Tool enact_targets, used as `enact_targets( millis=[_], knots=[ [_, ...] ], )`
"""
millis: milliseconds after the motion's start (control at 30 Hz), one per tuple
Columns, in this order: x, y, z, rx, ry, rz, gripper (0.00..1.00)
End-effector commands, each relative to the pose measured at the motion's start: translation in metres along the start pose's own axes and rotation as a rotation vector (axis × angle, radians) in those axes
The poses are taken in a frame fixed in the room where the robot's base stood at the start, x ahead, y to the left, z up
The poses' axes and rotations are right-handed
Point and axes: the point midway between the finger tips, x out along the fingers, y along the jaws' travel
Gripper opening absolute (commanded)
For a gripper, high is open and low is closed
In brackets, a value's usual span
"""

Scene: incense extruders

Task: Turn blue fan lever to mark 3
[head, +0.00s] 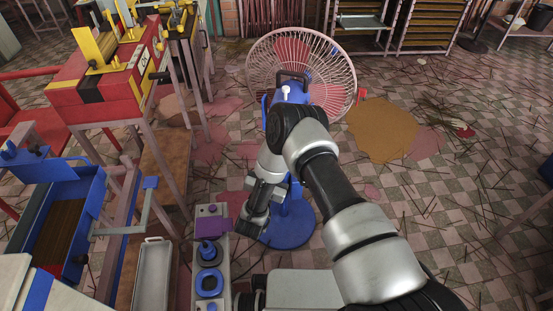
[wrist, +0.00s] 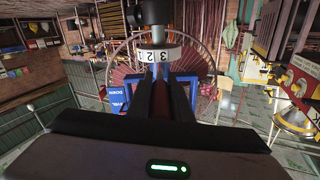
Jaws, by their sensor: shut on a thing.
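The fan with its pale wire cage (head: 345,62) stands on a round blue base (head: 290,232) in the head view. Its cage (wrist: 115,68) also shows behind the fingers in the wrist view. A white band with black numbers (wrist: 158,54) sits just beyond my fingertips; I cannot read which mark is selected.
A grey control box with blue knobs (head: 211,285) stands near the front, left of the fan base. A metal tray (head: 153,275) and a blue trough machine (head: 55,215) are further left. A red and yellow machine (head: 105,85) stands back left. Floor right of the fan has scattered sticks.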

Motion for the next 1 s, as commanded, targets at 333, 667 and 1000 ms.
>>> enact_targets(
  millis=[333, 667, 1000],
  knots=[
    [0.0030, -0.0004, -0.0027, 0.003, 0.014, 0.033, 0.00],
    [0.0034, -0.0004, -0.0032, 0.004, 0.015, 0.035, 0.00],
    [0.0020, 0.0002, -0.0019, 0.002, 0.012, 0.035, 0.37]
  ],
)
